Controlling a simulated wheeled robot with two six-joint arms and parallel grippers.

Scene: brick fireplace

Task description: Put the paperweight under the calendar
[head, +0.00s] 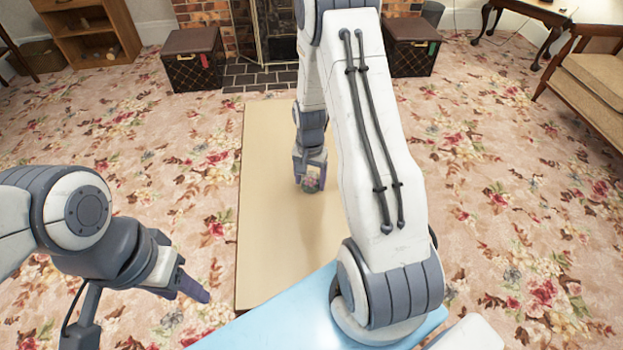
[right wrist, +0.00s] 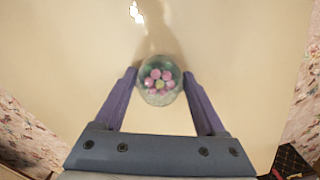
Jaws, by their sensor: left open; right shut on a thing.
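The paperweight (right wrist: 160,80) is a clear greenish glass ball with pink flowers inside. In the right wrist view it sits between the two purple fingertips of my right gripper (right wrist: 160,88), which is shut on it. In the head view the paperweight (head: 312,184) shows at the tip of my right gripper (head: 311,172), over the middle of the tan table. I cannot tell whether it touches the tabletop. My left gripper (head: 192,287) is open and empty, left of the table's near end. I see no calendar in either view; my right arm hides part of the table.
The tan table (head: 275,240) is long and its visible top is bare. Two dark trunks (head: 193,58) (head: 409,47) flank the brick fireplace (head: 240,35) beyond it. A wooden shelf (head: 85,35) stands at back left, an armchair (head: 597,75) at right. Floral carpet surrounds the table.

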